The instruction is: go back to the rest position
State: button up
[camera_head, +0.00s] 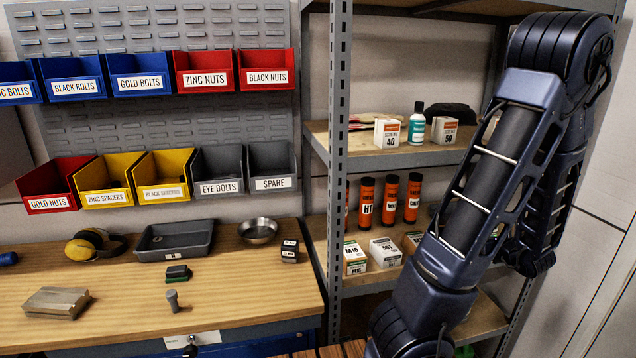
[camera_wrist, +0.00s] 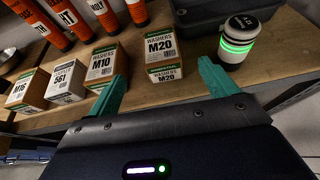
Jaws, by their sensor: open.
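My gripper (camera_wrist: 163,86) shows in the wrist view with its two green fingers spread apart. Nothing is between the fingers. It faces a wooden shelf (camera_wrist: 205,75) with washer boxes on it. The M10 box (camera_wrist: 101,66) is beyond the left finger. In the head view my dark blue arm crosses the right side in front of the shelving, and the gripper itself is not visible there.
A grey shelf post (camera_head: 338,150) stands left of my arm. Orange tubes (camera_head: 390,198) stand behind the boxes. A white and black canister with a green glowing band (camera_wrist: 239,40) is near the right finger. A wooden workbench (camera_head: 230,285) with a grey tray (camera_head: 174,254) lies left.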

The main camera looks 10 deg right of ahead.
jog(key=w+a+r+n+g+y, duration=0.3)
jog(key=a+r+n, duration=0.1)
jog(key=a+n, duration=0.5)
jog(key=w+a+r+n+g+y, duration=0.2)
jog(key=w+a+r+n+y, duration=0.15)
jog(key=a+n, duration=0.55)
jog(key=s+a+r+n+g+h, duration=0.2)
jog(key=a+r+n, duration=0.4)
jog(key=a+n, duration=0.3)
jog(key=s+a+r+n+g+h, duration=0.2)
jog(key=s+a+r+n+h, duration=0.2)
jog(key=a+n, duration=0.5)
jog(key=shift+s+a+r, duration=0.95)
jog(key=shift+s+a, duration=0.1)
jog(key=shift+s, duration=0.65)
